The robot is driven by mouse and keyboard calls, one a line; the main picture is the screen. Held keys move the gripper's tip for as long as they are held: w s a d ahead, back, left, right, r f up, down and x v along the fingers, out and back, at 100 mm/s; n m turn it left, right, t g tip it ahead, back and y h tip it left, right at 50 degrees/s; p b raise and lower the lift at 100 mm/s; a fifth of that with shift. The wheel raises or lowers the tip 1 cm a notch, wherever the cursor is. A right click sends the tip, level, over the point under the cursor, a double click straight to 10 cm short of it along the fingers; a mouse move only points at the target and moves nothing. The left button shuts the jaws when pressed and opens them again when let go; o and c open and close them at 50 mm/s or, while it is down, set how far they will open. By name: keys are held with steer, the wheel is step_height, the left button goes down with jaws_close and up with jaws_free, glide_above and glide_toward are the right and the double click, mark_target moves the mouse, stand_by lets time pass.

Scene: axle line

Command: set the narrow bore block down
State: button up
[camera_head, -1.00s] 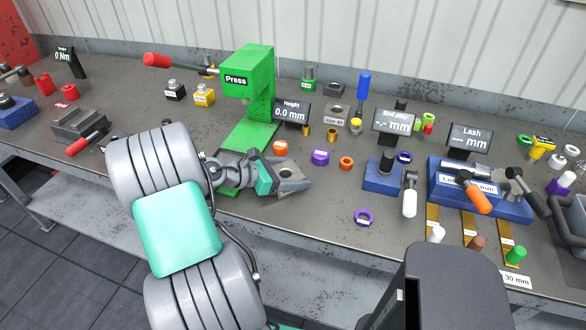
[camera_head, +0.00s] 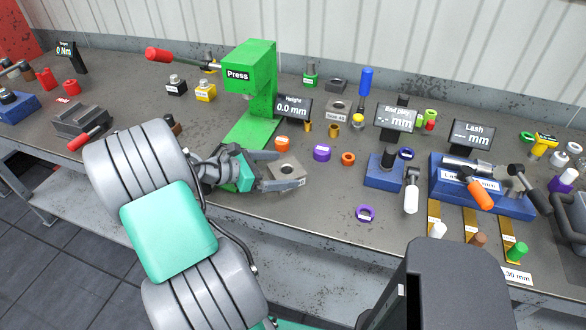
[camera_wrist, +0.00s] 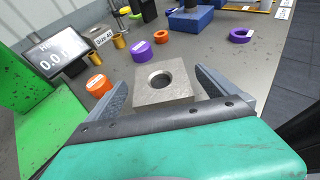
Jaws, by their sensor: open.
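The narrow bore block is a grey square block (camera_head: 287,171) with a round hole in its top. It rests on the bench top, just right of the foot of the green press. In the wrist view the block (camera_wrist: 165,83) sits between the two grey fingers, with a gap on each side. My gripper (camera_head: 282,169) is open around the block; it also shows in the wrist view (camera_wrist: 166,88).
The green press (camera_head: 250,80) stands behind and left of the block. A purple ring (camera_head: 365,214) lies to the front right. The bench between is clear.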

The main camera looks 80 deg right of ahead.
steer(key=v, duration=0.6)
steer(key=shift+w+a+r, duration=0.2)
steer(key=shift+w, duration=0.05)
